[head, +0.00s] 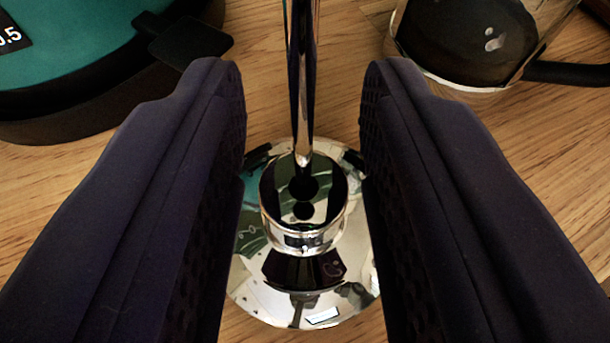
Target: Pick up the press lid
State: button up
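The press lid (350,293) is a shiny chrome disc with a raised collar (303,240) and a thin upright rod (301,90). It sits at the middle of the head view, on or close above the wooden surface; I cannot tell which. My gripper (303,105) is open, its two dark fingers on either side of the rod and collar. A gap shows between each finger and the collar. The fingers cover parts of the disc's left and right edges. The top of the rod is cut off by the picture's upper edge.
A teal appliance with a dark base (90,60) stands at the upper left, close to the left finger. A glass vessel with dark contents (465,45) and a black handle (568,73) stands at the upper right. Bare wood (270,35) lies between them.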

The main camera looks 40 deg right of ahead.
grip_shut()
jog(key=shift+s, duration=0.1)
jog(key=shift+s+f, duration=0.1)
jog(key=shift+f, duration=0.1)
dwell(1.0)
